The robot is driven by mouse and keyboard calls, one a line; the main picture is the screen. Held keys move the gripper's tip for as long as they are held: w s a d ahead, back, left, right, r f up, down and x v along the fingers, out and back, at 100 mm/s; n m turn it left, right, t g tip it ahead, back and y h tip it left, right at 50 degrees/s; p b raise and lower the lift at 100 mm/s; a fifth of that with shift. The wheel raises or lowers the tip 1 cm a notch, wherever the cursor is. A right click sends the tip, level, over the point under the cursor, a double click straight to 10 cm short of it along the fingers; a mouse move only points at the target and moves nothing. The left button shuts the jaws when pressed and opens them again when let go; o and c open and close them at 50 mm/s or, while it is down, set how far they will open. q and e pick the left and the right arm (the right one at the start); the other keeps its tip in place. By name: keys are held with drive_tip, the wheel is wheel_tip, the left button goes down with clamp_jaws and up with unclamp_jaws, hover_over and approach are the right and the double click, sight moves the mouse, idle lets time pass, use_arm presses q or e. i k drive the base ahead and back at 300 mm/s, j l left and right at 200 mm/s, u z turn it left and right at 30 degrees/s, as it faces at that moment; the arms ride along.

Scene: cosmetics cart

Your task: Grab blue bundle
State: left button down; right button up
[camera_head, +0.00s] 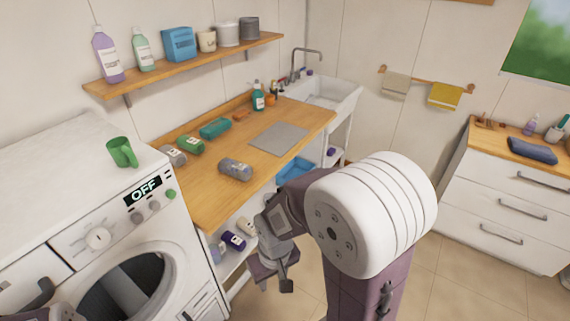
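A dark blue folded bundle (532,150) lies on the wooden top of the white drawer cabinet at the far right. A grey-blue rolled bundle (235,169) with a label lies near the front edge of the wooden counter; I cannot tell which one the task names. My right gripper (273,277) hangs in front of the counter, below its top, pointing down. Its fingers look apart, with nothing seen between them. It is clear of both bundles. Only a small purple and grey part of my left arm (65,313) shows at the bottom left; its fingers are not clear.
Purple items (234,240) and a blue tray (296,170) sit below. A washing machine (60,190) stands left. Floor is open between counter and drawers.

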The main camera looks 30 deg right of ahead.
sight(240, 170)
drive_tip(key=z, duration=0.65)
drive_tip(key=i+l+u, duration=0.2)
drive_tip(key=u, duration=0.25)
drive_tip(key=i+l+u, duration=0.15)
drive_tip(key=l+u, duration=0.25)
drive_tip(key=i+l+u, duration=0.1)
drive_tip(key=l+u, duration=0.15)
drive_tip(key=u, duration=0.2)
